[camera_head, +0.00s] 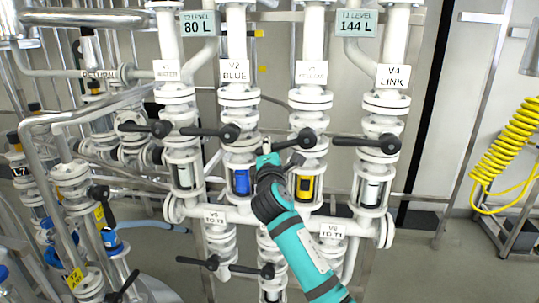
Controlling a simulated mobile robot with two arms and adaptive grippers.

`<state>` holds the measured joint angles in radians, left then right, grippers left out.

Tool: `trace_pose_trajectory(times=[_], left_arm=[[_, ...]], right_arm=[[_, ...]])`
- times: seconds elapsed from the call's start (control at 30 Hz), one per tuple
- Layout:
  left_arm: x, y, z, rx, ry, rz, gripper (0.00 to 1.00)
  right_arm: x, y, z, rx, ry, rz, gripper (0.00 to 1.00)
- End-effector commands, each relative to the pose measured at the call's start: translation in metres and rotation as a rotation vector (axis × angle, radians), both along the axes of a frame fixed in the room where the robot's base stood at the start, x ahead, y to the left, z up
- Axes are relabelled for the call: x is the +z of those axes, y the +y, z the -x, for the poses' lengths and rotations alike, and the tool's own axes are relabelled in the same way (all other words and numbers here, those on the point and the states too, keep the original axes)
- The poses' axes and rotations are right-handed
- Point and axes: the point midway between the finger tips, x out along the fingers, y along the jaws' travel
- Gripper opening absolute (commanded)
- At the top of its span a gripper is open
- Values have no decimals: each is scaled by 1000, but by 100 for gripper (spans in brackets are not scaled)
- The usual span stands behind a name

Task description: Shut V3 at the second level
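My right gripper (270,156), on a teal arm rising from the bottom, is at the left end of this lever, in front of the gap between V2 and V3. Whether its fingers touch the lever, and whether they are open or shut, I cannot tell. My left gripper is out of view.
The V2 lever (210,132) is close on the left, and the V4 lever (366,142) on the right; both lie level. Display boards read 80 L (197,24) and 144 L (356,23). Lower levers (240,268) stick out below. A yellow coiled hose (508,140) hangs at right.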

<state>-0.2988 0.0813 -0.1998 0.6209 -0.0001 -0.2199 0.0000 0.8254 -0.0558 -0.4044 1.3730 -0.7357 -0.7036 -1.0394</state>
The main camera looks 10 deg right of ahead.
Motion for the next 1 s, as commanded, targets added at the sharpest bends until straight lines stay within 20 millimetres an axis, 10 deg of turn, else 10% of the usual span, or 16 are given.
trace_pose_trajectory(times=[1.0], left_arm=[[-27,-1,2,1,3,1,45]], right_arm=[[29,8,2,12,-83,-206,0]])
